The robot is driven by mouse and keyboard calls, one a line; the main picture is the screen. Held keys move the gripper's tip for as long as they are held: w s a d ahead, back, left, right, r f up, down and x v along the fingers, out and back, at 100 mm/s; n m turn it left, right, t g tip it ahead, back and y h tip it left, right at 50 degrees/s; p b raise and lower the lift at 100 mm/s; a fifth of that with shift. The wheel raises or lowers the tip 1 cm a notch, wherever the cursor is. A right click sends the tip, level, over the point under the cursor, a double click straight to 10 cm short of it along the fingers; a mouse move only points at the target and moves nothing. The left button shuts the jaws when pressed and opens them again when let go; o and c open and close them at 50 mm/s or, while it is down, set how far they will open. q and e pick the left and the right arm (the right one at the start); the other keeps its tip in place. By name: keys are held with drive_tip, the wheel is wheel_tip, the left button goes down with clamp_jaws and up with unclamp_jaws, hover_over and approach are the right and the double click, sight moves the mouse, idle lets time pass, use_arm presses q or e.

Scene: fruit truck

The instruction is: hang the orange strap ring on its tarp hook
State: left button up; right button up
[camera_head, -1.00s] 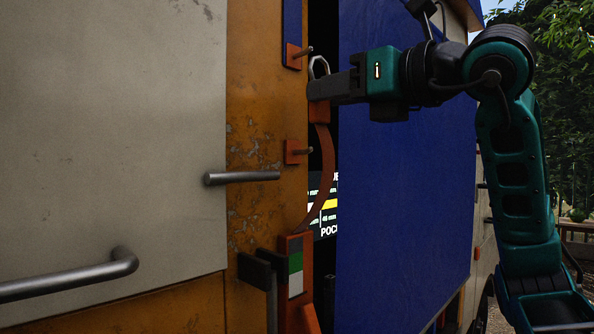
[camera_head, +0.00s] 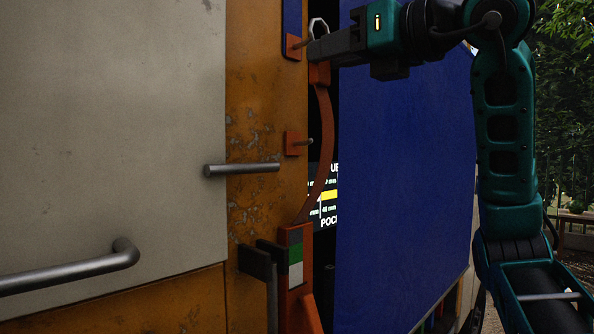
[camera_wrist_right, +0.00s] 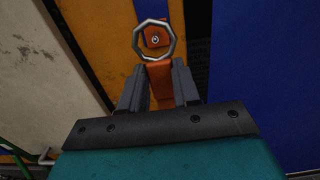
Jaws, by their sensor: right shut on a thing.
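My right gripper (camera_head: 312,51) is shut on the orange strap (camera_head: 326,125) near its upper end. The metal ring (camera_head: 318,27) stands up above the fingers; it also shows in the right wrist view (camera_wrist_right: 153,40). The upper hook (camera_head: 296,45), an orange plate with a short pin, is just left of the ring. In the wrist view, an orange hook plate with its round pin end (camera_wrist_right: 155,40) appears inside the ring's outline. I cannot tell whether the pin passes through the ring. A lower hook (camera_head: 296,143) is bare. My left gripper is not in view.
The strap runs down to an orange buckle (camera_head: 295,260) beside a dark bracket (camera_head: 262,262). A blue panel (camera_head: 400,190) stands close on the right. Metal handles (camera_head: 242,169) stick out from the truck side on the left.

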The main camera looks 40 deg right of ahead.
sight(318, 86)
drive_tip(key=shift+w, duration=0.25)
idle(0.3)
drive_tip(key=shift+w+a+f, duration=0.1)
drive_tip(key=shift+w+f, duration=0.05)
drive_tip(key=shift+w, duration=0.45)
drive_tip(key=shift+w+a+f, duration=0.1)
drive_tip(key=shift+w, duration=0.5)
drive_tip(key=shift+w+f, duration=0.45)
drive_tip(key=shift+w, duration=0.2)
idle(0.8)
idle(0.4)
drive_tip(key=o, duration=1.1)
drive_tip(key=shift+c, duration=0.2)
